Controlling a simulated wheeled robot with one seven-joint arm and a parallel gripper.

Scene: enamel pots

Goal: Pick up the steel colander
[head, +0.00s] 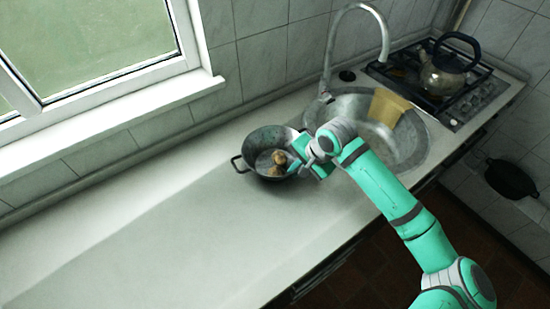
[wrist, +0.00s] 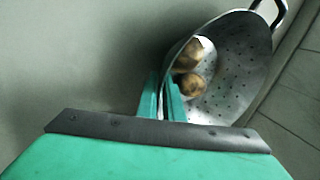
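The steel colander (head: 258,143) is a grey, perforated bowl on the counter left of the sink, with a loop handle on its left side. Two brown, potato-like lumps (head: 276,160) lie in it. In the wrist view the colander (wrist: 236,84) is at the upper right, its far handle at the top. My gripper (head: 299,156) is at the colander's right rim. In the wrist view its two green fingers (wrist: 161,92) stand close together, one on each side of the rim wall, and look shut on it. The handle at this side is hidden.
The round sink (head: 402,149) with a tan board or cloth (head: 389,107) over it is right of the colander. A tall faucet (head: 384,42) rises behind. A kettle (head: 441,75) stands on the stove at the far right. The counter (head: 150,240) at left is clear.

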